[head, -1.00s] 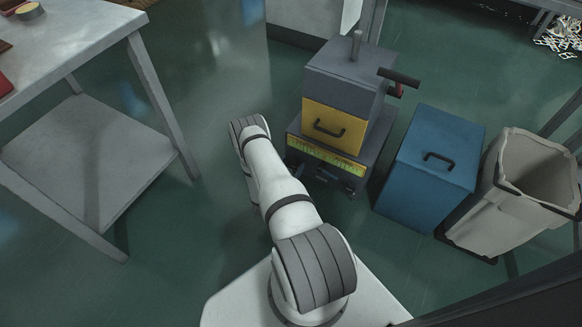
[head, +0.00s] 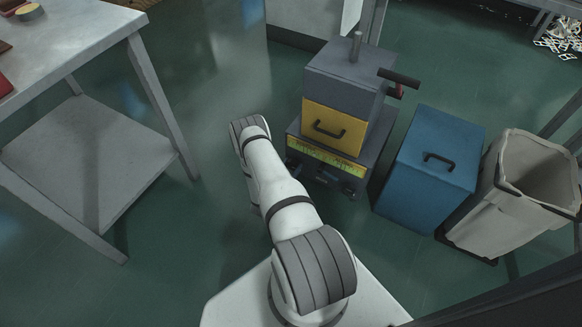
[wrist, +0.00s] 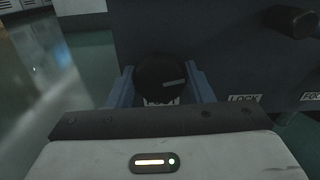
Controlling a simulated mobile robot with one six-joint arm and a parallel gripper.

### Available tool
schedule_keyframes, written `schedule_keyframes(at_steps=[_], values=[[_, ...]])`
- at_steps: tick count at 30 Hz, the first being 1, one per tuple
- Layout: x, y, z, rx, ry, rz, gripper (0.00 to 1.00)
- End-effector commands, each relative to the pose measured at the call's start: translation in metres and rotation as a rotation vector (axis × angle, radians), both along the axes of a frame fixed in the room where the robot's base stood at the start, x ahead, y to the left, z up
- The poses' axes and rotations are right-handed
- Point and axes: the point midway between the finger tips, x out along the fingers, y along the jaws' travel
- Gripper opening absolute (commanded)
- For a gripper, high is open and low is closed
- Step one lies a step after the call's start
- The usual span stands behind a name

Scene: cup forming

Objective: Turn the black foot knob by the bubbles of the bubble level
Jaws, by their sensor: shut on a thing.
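The black foot knob (wrist: 160,74) is round, with a pale mark on its face, and sits low on the dark front of the machine in the wrist view. My gripper (wrist: 160,82) is shut on it, with one blue finger on each side. A white label (wrist: 161,101) below the knob is partly covered by my gripper body. In the head view a yellow-green strip (head: 327,162) runs along the machine's grey base, perhaps the bubble level; no bubbles can be made out. My gripper is mostly hidden behind my arm there.
A second black knob (wrist: 292,21) and a LOCK label (wrist: 243,98) are at the right in the wrist view. A yellow drawer (head: 333,124) sits above the base. A blue box (head: 425,180) and beige bin (head: 520,200) stand right, a metal table (head: 85,55) left.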

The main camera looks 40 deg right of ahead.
Motion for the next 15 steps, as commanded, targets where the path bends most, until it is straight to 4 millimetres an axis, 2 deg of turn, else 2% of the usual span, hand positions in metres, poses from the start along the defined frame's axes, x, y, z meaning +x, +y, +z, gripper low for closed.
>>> schedule_keyframes(at_steps=[6,14,15], values=[[-0.0003,0.0,-0.0006,0.039,-0.093,0.0,0.24],[-0.0004,0.0001,-0.0005,0.041,-0.096,0.0,0.24],[-0.0004,0.0001,-0.0005,0.041,-0.096,0.0,0.5]])
